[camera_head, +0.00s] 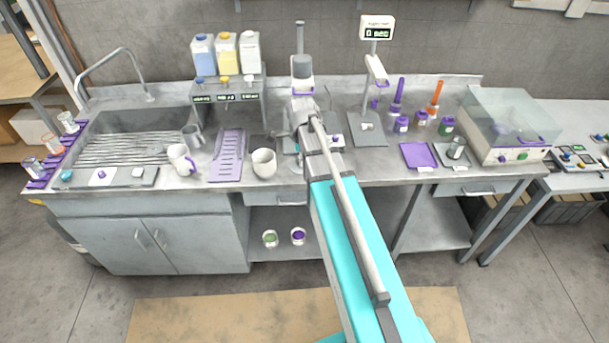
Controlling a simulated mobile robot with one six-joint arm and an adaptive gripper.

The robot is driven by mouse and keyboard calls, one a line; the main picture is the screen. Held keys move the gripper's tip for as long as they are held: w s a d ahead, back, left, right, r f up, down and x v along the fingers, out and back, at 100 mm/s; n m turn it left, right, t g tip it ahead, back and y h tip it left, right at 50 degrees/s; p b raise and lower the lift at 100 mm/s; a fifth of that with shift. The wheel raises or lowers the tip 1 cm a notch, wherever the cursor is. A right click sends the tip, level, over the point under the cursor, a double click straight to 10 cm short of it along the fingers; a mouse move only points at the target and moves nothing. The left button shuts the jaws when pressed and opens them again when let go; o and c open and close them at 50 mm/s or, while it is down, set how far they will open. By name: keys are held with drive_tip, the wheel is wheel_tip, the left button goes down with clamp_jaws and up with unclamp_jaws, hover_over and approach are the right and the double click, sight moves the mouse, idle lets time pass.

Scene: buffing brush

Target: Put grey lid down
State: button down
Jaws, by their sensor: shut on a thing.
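My arm reaches from the bottom of the head view over the front edge of the steel counter (225,181). My gripper (301,112) is at its far end, above the middle of the counter near an upright grey machine (302,68). It is shut on the grey lid, but my arm and wrist hide the lid and the fingertips, so the lid's tilt and its height above the counter cannot be told. A small jar (457,147) stands on a grey mat (449,161) at the right, beside a purple mat (419,155).
Left of my gripper are a white cup (264,163), a purple rack (228,155), a mug (181,160) and a sink (130,125). Right are a scale (367,134), lidded jars (421,118) and a clear-covered machine (514,120). Narrow bare counter runs along the front.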

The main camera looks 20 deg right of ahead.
drive_tip(key=shift+s+d+f+b, duration=0.35)
drive_tip(key=shift+d+f+b, duration=0.15)
drive_tip(key=shift+d+f, duration=0.25)
drive_tip(key=shift+s+d+f+b, duration=0.4)
drive_tip(key=shift+d+f, duration=0.2)
drive_tip(key=shift+d, duration=0.25)
drive_tip(key=shift+w, duration=0.1)
drive_tip(key=w+f+b, duration=0.3)
drive_tip(key=w, duration=0.1)
drive_tip(key=w+d+f+b, duration=0.1)
drive_tip(key=w+f+b, duration=0.2)
drive_tip(key=w, duration=0.1)
drive_tip(key=w+d+f+b, duration=0.1)
drive_tip(key=w+f+b, duration=0.2)
drive_tip(key=w, duration=0.2)
drive_tip(key=shift+d, duration=0.25)
drive_tip(key=shift+w+f+b, duration=0.4)
drive_tip(key=shift+f+b, duration=0.4)
drive_tip(key=shift+b, duration=0.05)
drive_tip(key=shift+f+b, duration=1.2)
drive_tip(key=shift+f, duration=0.05)
drive_tip(key=shift+f, duration=0.15)
